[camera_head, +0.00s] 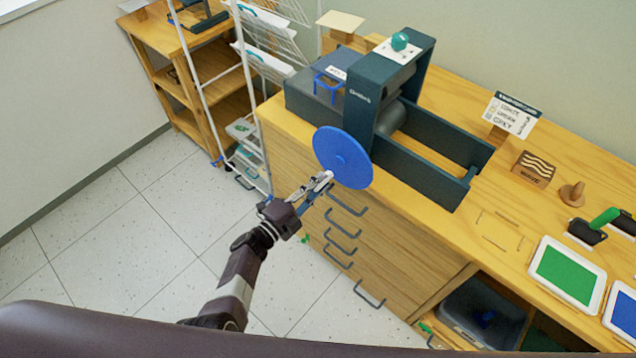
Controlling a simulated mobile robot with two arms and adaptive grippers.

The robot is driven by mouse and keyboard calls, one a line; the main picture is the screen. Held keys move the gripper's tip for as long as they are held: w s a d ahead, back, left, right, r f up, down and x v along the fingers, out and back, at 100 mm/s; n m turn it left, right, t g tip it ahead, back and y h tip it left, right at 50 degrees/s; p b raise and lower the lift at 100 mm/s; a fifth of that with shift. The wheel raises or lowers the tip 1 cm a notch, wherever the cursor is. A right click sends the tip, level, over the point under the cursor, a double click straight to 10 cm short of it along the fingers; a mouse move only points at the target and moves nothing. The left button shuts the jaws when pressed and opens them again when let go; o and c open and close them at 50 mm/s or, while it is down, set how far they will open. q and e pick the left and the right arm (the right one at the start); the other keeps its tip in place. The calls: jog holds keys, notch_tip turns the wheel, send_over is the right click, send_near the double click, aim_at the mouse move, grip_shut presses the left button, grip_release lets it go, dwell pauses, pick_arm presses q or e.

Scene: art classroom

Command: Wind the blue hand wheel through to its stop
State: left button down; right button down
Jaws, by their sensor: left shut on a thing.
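The blue hand wheel (341,152) is a flat round disc on the front side of a dark printing press (367,92), which stands on the wooden cabinet top. My left gripper (327,180) reaches up from below and is at the wheel's lower left edge. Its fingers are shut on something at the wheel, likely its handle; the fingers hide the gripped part. The press has a grey roller and a long dark bed frame (432,175) stretching to the right. My right gripper is not in view.
A white wire rack (246,95) and wooden shelves (165,70) stand left of the cabinet. Drawer handles (343,225) stick out below the wheel. A wave-pattern block (533,168), a wooden knob (572,194), and green (567,273) and blue ink trays (625,312) lie to the right. The floor at left is clear.

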pick_arm(q)
jog(key=shift+s+d+f, duration=0.1)
jog(key=shift+s+f, duration=0.05)
jog(key=shift+f, duration=0.05)
jog(key=c, duration=1.9)
grip_release()
jog(key=shift+o, duration=0.4)
jog(key=shift+r, duration=0.1)
jog(key=v, duration=1.2)
